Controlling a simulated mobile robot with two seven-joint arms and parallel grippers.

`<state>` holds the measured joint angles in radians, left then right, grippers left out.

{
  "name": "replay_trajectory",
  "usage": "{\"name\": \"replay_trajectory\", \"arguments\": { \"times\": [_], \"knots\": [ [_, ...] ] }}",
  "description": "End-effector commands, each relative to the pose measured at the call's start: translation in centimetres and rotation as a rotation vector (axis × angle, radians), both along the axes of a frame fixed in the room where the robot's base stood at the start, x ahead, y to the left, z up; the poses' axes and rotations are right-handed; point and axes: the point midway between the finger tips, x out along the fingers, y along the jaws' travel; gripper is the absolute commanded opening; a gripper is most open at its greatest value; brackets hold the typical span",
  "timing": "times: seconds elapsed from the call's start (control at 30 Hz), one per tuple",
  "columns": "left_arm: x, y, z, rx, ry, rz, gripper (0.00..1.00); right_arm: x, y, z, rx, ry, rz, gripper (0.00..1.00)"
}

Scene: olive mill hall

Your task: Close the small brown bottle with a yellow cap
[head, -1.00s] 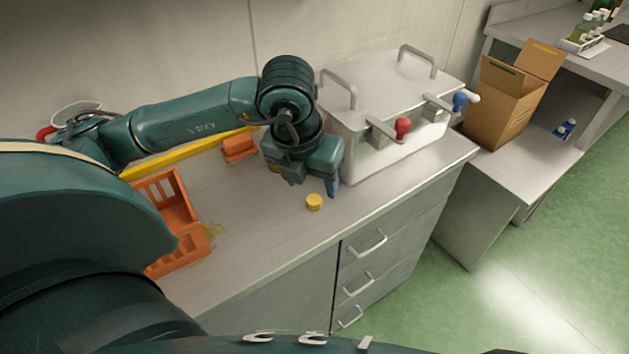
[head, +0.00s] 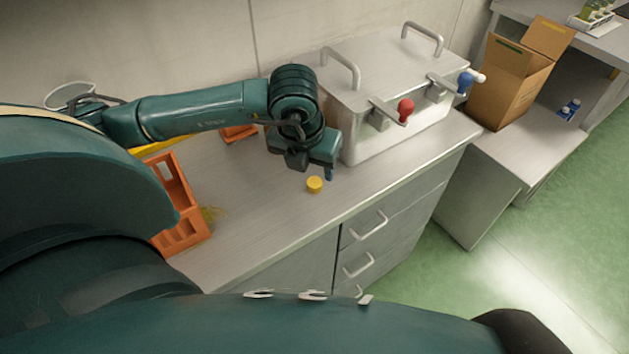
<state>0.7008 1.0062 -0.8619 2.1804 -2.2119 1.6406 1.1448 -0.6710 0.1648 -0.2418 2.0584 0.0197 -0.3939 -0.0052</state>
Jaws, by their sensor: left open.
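The yellow cap (head: 314,185) lies on the grey counter, near its front edge. My left gripper (head: 318,169) is open, just behind the cap in the picture and over the counter. I cannot make out the small brown bottle in this view; my gripper and wrist cover part of the counter. My right gripper is not in view.
A steel tank (head: 398,75) with red and blue tap handles stands right of my gripper. An orange crate (head: 180,232) and an orange block (head: 238,133) are to the left. A cardboard box (head: 505,85) stands at right. The counter front is clear.

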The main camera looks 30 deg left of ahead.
Motion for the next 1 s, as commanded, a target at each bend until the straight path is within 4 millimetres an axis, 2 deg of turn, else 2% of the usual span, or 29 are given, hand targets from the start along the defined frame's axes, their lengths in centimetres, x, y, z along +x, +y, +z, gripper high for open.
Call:
{"name": "replay_trajectory", "arguments": {
  "times": [0.17, 0.57, 0.73, 0.83, 1.0],
  "knots": [
    [0.5, 0.1, -1.7, -0.001, 0.001, 0.000, 0.55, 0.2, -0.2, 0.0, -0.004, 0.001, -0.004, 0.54],
    [0.7, 0.2, -2.2, -0.001, 0.001, 0.000, 0.55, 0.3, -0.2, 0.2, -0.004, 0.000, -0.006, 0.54],
    [1.6, 0.7, -4.3, 0.000, 0.004, 0.002, 0.55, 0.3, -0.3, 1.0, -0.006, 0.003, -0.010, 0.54],
    [2.0, 0.8, -5.8, -0.001, 0.003, 0.000, 0.55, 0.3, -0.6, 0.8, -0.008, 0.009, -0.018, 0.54],
    [2.3, 0.8, -6.8, -0.001, -0.001, 0.000, 0.55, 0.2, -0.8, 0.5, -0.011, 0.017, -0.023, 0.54]
  ]
}}
